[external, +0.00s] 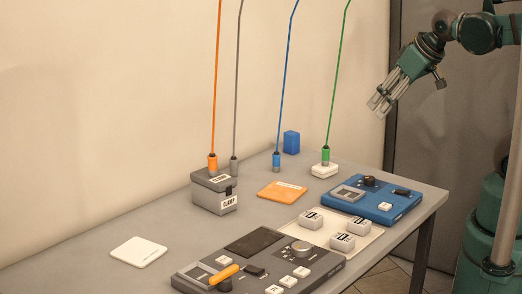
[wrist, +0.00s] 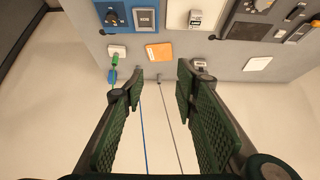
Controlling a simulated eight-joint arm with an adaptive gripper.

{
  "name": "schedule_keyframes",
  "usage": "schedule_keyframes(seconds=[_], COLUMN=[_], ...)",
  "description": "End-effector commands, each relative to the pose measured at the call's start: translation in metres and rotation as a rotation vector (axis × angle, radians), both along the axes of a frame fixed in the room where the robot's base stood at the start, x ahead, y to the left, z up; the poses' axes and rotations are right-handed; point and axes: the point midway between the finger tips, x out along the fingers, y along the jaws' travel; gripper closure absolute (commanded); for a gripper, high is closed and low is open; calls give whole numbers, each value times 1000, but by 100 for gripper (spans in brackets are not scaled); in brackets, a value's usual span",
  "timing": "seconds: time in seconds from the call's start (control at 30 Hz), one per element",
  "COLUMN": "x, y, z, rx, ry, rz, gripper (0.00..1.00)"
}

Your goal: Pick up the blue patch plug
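The blue patch plug (external: 276,162) stands upright near the back of the grey table, with its blue cord rising above it. In the wrist view its blue cord (wrist: 142,125) runs between my fingers, and the plug end is small beyond the fingertips. My gripper (external: 380,104) is up in the air at the right, above and well apart from the plug. In the wrist view my gripper (wrist: 157,82) has its two fingers wide apart with nothing held between them.
A green plug (external: 326,155) on a white pad, a grey plug (external: 234,166) and an orange plug (external: 212,162) at the clamp box (external: 214,192) also have upright cords. A blue block (external: 291,142) stands behind. Control boxes fill the front; the wall is close behind.

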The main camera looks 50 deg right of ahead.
Motion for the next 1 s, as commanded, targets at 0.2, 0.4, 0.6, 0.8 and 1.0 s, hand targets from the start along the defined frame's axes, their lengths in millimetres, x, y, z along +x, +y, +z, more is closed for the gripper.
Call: schedule_keyframes(seconds=[0.2,0.4,0.6,0.8,1.0], x=[0,0,0,2,13], y=[0,0,0,0,-2], z=[0,0,0,1,4], rx=[0,0,0,-6,-41], ry=[0,0,0,2,14], rz=[0,0,0,7,43], gripper=[70,67,67,67,67])
